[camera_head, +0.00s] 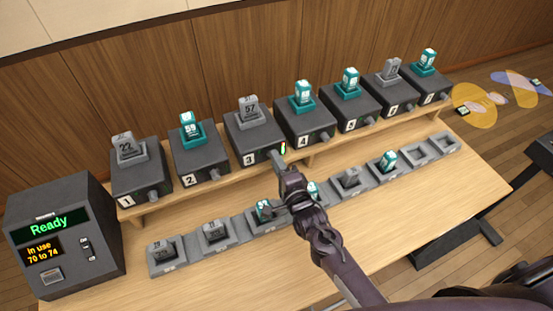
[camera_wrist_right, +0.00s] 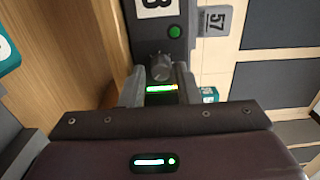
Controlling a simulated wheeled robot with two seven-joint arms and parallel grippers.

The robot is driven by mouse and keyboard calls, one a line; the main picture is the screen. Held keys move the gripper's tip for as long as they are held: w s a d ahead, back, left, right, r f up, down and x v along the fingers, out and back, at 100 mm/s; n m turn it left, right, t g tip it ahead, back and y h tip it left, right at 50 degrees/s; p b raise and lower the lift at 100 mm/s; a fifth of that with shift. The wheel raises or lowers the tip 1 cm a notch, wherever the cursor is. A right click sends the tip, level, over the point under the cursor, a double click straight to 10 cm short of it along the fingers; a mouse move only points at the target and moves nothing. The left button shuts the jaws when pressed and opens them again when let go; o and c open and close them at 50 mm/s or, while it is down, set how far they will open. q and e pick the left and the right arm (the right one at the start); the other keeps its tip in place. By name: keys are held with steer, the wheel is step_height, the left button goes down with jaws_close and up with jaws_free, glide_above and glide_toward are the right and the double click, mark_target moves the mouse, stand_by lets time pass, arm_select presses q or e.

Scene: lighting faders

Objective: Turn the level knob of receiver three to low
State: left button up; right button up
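Receiver three (camera_head: 250,137) is a dark box on the wooden shelf, with a grey pack marked 57 (camera_head: 249,109) standing in its top. My right gripper (camera_head: 280,163) is at its front right, hiding the knob in the head view. In the right wrist view, the grey level knob (camera_wrist_right: 160,67) sits below a round green light (camera_wrist_right: 175,31). The fingers of my right gripper (camera_wrist_right: 160,82) are apart on either side of the knob, with gaps visible between. A lit green and white strip (camera_wrist_right: 160,89) shows just below the knob. My left gripper is not in view.
Other numbered receivers stand close on both sides, such as receiver two (camera_head: 200,160) and receiver four (camera_head: 308,123). A row of grey trays (camera_head: 190,250), some holding packs, lies in front, partly under my right arm. A display box (camera_head: 65,235) reading "Ready" stands at the left.

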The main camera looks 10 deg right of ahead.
steer(key=shift+w, duration=0.3)
steer(key=c, duration=0.6)
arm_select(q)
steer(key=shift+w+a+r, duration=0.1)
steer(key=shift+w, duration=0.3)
arm_select(e)
jaws_close()
